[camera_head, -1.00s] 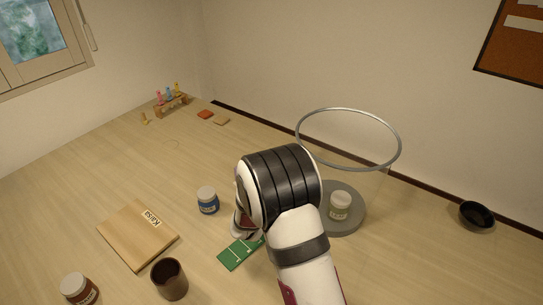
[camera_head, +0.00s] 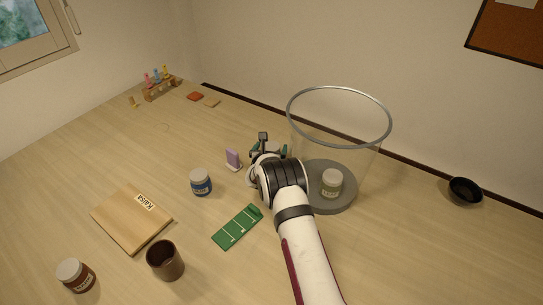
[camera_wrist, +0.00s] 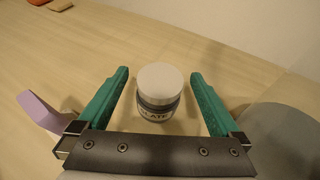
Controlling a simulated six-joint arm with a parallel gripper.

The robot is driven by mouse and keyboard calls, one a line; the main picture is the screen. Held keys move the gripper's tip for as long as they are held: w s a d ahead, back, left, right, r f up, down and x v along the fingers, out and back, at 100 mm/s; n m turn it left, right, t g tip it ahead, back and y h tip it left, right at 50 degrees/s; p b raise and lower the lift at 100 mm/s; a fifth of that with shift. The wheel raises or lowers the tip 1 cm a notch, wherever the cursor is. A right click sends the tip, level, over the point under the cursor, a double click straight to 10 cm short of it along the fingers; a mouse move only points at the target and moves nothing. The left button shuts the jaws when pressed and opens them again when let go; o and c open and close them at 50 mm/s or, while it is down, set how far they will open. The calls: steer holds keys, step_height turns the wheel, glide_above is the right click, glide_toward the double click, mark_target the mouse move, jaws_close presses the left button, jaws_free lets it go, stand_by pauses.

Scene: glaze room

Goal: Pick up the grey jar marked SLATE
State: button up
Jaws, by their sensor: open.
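In the head view my gripper (camera_head: 268,148) is at the far side of my wrist, left of the clear cylinder. I cannot make out the grey jar there; my arm seems to hide it.
A lilac piece (camera_head: 233,159) stands left of my gripper.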

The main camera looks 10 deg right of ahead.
jaws_close()
stand_by(0.4)
steer(key=shift+r, duration=0.15)
